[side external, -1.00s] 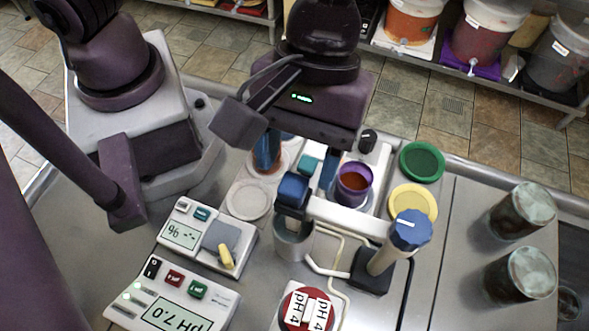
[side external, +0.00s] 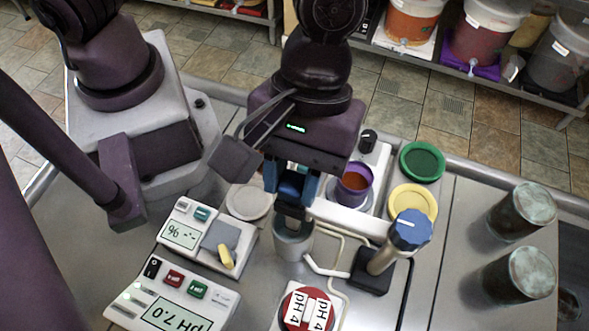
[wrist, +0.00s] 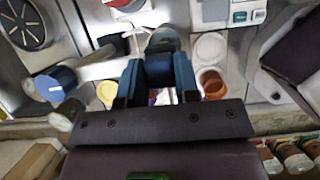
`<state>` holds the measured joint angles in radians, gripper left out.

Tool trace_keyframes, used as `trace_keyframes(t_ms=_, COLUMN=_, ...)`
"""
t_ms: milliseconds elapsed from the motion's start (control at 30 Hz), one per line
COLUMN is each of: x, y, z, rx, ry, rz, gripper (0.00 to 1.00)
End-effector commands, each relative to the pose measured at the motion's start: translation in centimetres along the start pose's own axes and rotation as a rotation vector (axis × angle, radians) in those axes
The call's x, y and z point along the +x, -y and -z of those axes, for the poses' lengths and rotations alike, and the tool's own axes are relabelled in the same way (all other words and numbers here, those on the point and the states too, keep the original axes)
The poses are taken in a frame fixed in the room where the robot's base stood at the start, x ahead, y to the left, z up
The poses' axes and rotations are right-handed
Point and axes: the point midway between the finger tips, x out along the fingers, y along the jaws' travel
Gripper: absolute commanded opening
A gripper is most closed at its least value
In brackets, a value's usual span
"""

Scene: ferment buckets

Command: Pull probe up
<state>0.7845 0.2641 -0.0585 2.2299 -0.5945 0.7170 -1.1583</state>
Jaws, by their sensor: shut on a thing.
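The probe (side external: 292,212) has a blue head and a dark lower part. It hangs at the end of a white stand arm (side external: 345,217) and stands upright, its lower end in a grey cup (side external: 293,243). My gripper (side external: 291,187) points down over the probe, with its blue fingers shut on the probe's head. In the wrist view, my gripper (wrist: 159,75) has its fingers on either side of the head, in front of the grey cup (wrist: 165,38). The probe's tip is hidden inside the cup.
The stand has a blue knob (side external: 411,228) to the right. A purple cup of brownish liquid (side external: 354,182) stands close behind the arm. A pH meter (side external: 172,299) and a second meter (side external: 207,240) lie to the left. Two dark jars (side external: 521,272) stand at the right.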

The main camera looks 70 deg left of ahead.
Motion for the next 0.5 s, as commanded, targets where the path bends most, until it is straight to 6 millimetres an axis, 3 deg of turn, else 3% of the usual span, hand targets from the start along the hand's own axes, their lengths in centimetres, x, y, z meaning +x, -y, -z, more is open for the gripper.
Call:
trace_keyframes(t_ms=233, x=-4.3, y=-0.1, z=-1.8, rx=0.001, ry=0.001, rz=-0.006, gripper=0.0)
trace_keyframes(t_ms=500, x=-5.3, y=0.0, z=-2.2, rx=-0.002, ry=0.002, rz=-0.002, gripper=0.0)
